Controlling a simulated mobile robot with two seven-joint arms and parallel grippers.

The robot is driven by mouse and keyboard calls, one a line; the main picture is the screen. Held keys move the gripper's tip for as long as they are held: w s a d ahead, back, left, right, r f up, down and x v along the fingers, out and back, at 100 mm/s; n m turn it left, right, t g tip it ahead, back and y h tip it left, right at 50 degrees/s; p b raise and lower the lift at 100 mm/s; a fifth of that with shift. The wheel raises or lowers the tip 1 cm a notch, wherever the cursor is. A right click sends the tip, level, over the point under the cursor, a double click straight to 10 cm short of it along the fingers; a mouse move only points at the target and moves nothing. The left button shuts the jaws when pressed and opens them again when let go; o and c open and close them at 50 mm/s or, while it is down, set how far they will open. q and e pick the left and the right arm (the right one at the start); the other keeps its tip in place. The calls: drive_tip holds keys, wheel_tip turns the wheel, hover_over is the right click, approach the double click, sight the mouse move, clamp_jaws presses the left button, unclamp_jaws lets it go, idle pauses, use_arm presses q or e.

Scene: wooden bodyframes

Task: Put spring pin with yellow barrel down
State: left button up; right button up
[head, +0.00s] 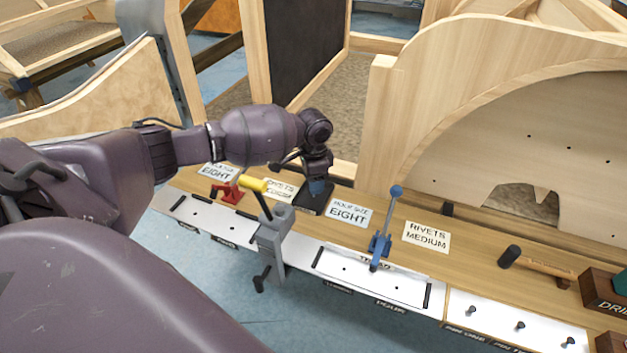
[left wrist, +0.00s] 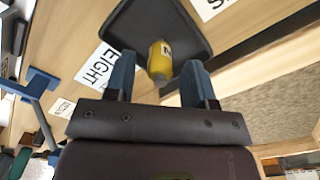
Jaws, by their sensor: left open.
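The spring pin with the yellow barrel (left wrist: 160,60) shows in the left wrist view, between the two blue fingertips of my left gripper (left wrist: 160,76). The gripper is open, with a visible gap on either side of the barrel. The pin is over a black tray (left wrist: 146,22), near its edge; whether it rests on the tray floor I cannot tell. In the head view my left gripper (head: 318,187) points down at the black tray (head: 312,207) on the wooden bench, and the pin is hidden there. My right gripper is not in view.
A grey vise (head: 273,235) with a yellow-ended lever and a red clamp (head: 228,193) stand left of the tray. A blue lever tool (head: 380,245), a hammer (head: 540,264) and label cards (head: 347,212) are to the right. A wooden frame (head: 400,110) rises behind.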

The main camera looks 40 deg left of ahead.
use_arm(q)
wheel_tip(320, 180, up, 12)
drive_tip(key=p, duration=0.2)
drive_tip(key=shift+f, duration=0.1)
idle(0.5)
